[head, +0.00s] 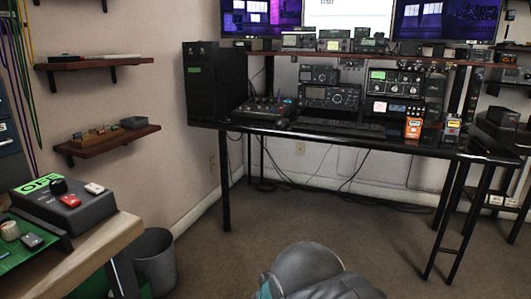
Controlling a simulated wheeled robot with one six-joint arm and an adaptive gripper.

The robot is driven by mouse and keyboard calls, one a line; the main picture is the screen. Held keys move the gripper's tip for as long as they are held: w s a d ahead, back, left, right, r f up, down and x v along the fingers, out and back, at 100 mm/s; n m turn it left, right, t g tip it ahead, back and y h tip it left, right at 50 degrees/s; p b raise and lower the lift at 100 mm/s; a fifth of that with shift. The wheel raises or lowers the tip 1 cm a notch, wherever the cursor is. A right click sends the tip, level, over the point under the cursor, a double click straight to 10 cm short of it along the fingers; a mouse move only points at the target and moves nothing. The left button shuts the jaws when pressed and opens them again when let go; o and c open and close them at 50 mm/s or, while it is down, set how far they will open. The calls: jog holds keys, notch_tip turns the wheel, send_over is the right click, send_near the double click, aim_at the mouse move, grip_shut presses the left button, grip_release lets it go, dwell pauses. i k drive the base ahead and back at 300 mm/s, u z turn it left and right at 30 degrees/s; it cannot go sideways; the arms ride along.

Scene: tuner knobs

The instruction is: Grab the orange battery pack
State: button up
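An orange boxy item (413,129), which looks like the orange battery pack, stands upright near the front edge of the black desk (300,126), right of its middle. A rounded grey part of my own arm shows at the bottom middle, well short of the desk. My gripper is not in view.
Radios (330,97), a keyboard (340,128) and a black tower (212,84) crowd the desk. A wooden bench (120,235) with a dark control box (66,208) stands at left, beside a grey bin (155,262). Open carpet (235,255) lies before the desk.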

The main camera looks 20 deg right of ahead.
aim_at(410, 122)
jog(key=z, duration=0.85)
jog(key=i, duration=1.4)
jog(key=z, duration=0.7)
